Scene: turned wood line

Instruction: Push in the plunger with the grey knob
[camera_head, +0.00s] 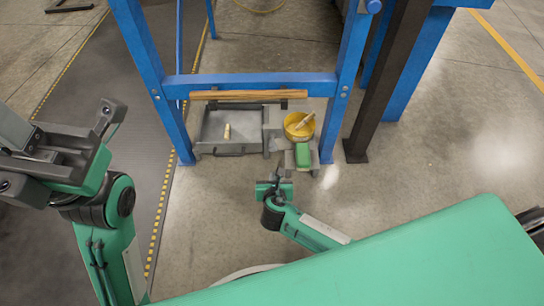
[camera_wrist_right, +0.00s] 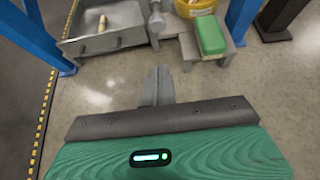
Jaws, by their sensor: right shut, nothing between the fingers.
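The plunger's grey knob (camera_wrist_right: 157,22) shows at the top of the right wrist view, on the near side of a grey housing between a grey tray and a step with a green block. In the head view the knob (camera_head: 277,146) is small and hard to make out. My right gripper (camera_wrist_right: 158,72) has its two grey fingers together with nothing between them. Its fingertips point toward the knob, with bare floor showing between. In the head view the right gripper (camera_head: 277,174) is just short of the step. My left gripper (camera_head: 100,125) is at the far left, away from the plunger; its jaws are unclear.
The grey tray (camera_head: 200,143) holds a pale wooden piece (camera_head: 227,131). The green block (camera_head: 303,154) lies right of the knob, before a yellow bowl (camera_head: 292,121). A blue frame (camera_head: 250,82) stands around them, with a wooden bar (camera_head: 248,95) across. The floor in front is clear.

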